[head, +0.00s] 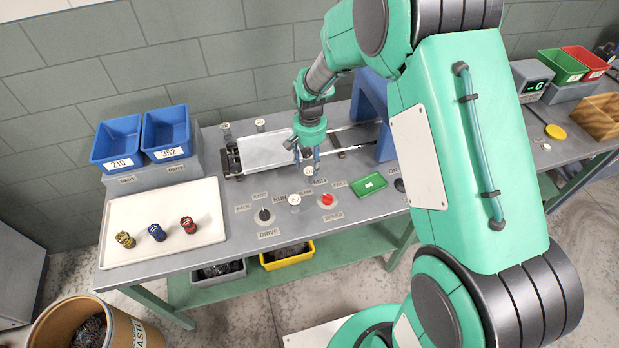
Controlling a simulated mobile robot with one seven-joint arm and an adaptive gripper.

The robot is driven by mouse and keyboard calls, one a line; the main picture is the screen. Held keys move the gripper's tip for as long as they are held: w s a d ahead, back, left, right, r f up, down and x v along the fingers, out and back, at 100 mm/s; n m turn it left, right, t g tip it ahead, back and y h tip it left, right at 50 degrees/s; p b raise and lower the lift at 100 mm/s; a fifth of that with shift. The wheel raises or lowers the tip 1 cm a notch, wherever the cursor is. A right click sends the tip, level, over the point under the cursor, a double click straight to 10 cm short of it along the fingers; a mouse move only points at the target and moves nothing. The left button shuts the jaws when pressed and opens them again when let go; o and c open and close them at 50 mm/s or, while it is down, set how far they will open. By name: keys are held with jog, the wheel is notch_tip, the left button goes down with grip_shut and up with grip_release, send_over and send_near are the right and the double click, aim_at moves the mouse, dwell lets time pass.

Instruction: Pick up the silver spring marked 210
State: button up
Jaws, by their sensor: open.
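I cannot tell which piece is marked 210.
A blue bin labelled 210 (118,144) stands beside one labelled 352 (167,133). A blue machine housing stands behind my arm.

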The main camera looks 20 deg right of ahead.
aim_at(309, 170)
jog(key=shift+f, duration=0.2)
jog(key=shift+w+f+b, duration=0.15)
jog(key=shift+f+b, duration=0.65)
jog(key=shift+f, duration=1.8)
grip_shut()
